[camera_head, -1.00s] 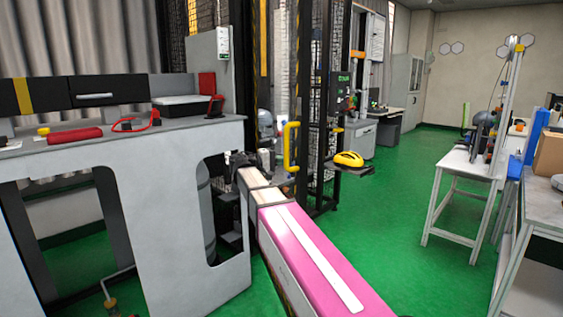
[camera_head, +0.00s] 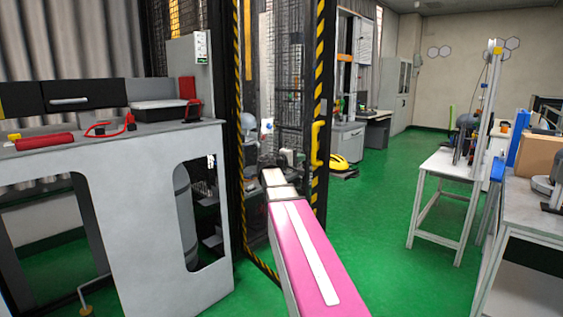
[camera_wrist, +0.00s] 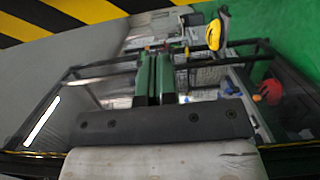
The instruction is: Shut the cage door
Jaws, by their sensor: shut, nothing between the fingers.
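The cage door (camera_head: 293,85) is a dark mesh panel whose near edge carries black-and-yellow stripes. A yellow handle (camera_head: 317,145) is on that edge. The door stands at an angle, open, with a gap between its striped edge and the striped post (camera_head: 239,120) on the left. My gripper (camera_head: 287,157) is at the end of my outstretched pink arm, beside the door's inner side and left of the handle. In the wrist view my gripper (camera_wrist: 153,62) shows dark green fingers closed together and empty. Contact with the door cannot be told.
A grey workbench (camera_head: 150,160) stands close on the left. A yellow helmet (camera_head: 341,162) lies behind the handle. White tables (camera_head: 450,163) stand at the right. Green floor (camera_head: 370,240) is clear between the cage and the tables.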

